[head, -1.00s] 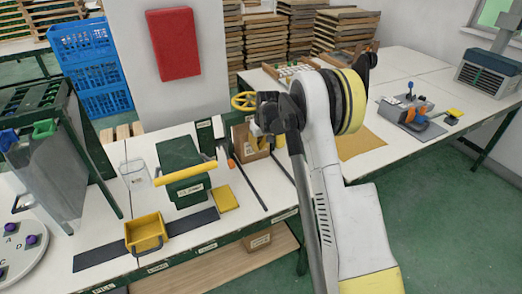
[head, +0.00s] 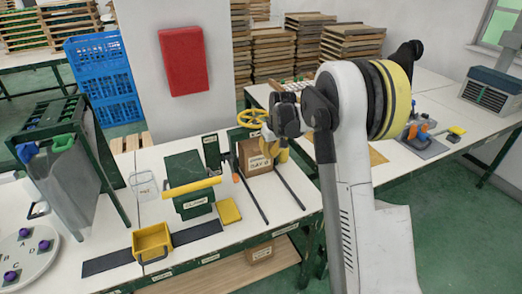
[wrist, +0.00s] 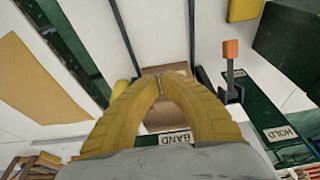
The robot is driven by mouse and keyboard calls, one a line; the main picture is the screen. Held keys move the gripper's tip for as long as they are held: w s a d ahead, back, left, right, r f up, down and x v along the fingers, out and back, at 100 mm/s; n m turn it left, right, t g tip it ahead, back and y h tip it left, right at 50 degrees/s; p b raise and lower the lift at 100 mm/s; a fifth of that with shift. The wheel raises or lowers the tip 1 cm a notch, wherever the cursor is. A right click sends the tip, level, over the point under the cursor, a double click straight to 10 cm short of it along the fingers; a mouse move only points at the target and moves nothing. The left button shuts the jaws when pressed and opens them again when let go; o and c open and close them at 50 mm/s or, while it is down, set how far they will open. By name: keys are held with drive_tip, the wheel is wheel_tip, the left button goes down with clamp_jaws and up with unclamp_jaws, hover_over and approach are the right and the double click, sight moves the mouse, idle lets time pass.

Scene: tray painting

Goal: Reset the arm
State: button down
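My arm reaches up from the lower right of the head view and bends over the table. My gripper (head: 268,147) hangs in front of a brown cardboard box (head: 252,158). In the wrist view its two yellow fingers (wrist: 162,80) lean together and meet at the tips, with nothing visible held between them. The brown box (wrist: 165,115) shows behind and between the fingers. From these views I cannot tell how far the gripper is from the box.
A green box with a yellow bar (head: 187,188), a yellow bin (head: 152,242) and a yellow block (head: 229,211) stand on the white table. Dark rails (head: 291,193) run beside the box. A yellow handwheel (head: 251,118) is behind.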

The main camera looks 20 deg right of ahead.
drive_tip(key=s+a+r+t, duration=0.1)
drive_tip(key=s+a+r, duration=0.4)
drive_tip(key=s+r, duration=0.35)
drive_tip(key=s+a+r+t, duration=0.1)
drive_tip(key=s+a+r, duration=0.4)
drive_tip(key=s+r, duration=0.35)
drive_tip(key=s+a+f, duration=0.1)
drive_tip(key=s+a, duration=0.1)
drive_tip(key=s, duration=0.7)
drive_tip(key=s+a+f+t, duration=0.1)
drive_tip(key=s+a+f, duration=0.1)
drive_tip(key=s, duration=0.7)
drive_tip(key=shift+s+a+t, duration=0.3)
drive_tip(key=shift+s+a, duration=0.05)
drive_tip(key=shift+s, duration=0.05)
